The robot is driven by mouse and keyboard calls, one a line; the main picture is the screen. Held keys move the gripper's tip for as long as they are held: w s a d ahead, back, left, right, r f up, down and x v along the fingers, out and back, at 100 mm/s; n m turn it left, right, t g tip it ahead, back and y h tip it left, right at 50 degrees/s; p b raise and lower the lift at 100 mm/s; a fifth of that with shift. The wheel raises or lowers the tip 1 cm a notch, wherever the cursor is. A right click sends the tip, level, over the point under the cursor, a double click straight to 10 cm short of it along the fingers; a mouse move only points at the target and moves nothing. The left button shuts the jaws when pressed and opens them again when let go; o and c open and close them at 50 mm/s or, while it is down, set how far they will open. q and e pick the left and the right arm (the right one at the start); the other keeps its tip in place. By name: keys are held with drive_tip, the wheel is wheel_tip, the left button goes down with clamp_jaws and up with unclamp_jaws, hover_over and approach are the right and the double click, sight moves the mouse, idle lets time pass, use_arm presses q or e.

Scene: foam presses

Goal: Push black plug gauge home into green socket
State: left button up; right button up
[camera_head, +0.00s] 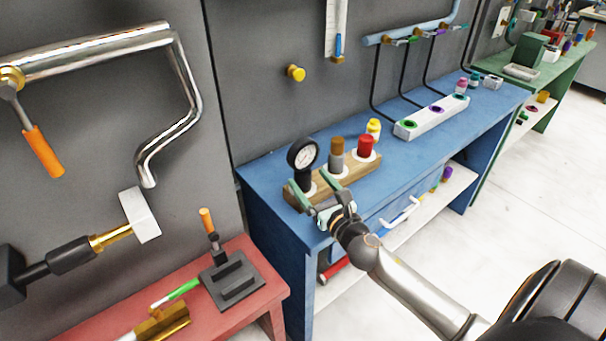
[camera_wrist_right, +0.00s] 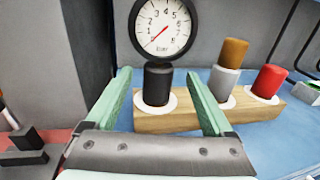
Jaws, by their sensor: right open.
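The black plug gauge (camera_head: 306,180) stands upright at the left end of a wooden block, in a white ring, with a round white dial on top. It also shows in the right wrist view (camera_wrist_right: 158,84). My right gripper (camera_head: 314,190) is open, with its pale green fingers either side of the black plug in the picture. In the right wrist view the gripper (camera_wrist_right: 162,88) holds nothing, and contact with the plug cannot be told. A pale block (camera_head: 432,117) further back has coloured ring sockets, including a green socket (camera_head: 409,124) at its near end. My left gripper is not in view.
The wooden block (camera_head: 345,181) also holds a brown-topped grey plug (camera_head: 337,156) and a red plug (camera_head: 366,148). A yellow object (camera_head: 374,127) stands behind. Hoses rise behind the pale block. The blue bench (camera_head: 400,160) is clear between wooden and pale blocks.

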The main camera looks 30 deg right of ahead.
sight(307, 177)
drive_tip(key=w, duration=0.4)
drive_tip(key=shift+w+d, duration=0.15)
clamp_jaws()
idle(0.5)
drive_tip(key=shift+r, duration=0.15)
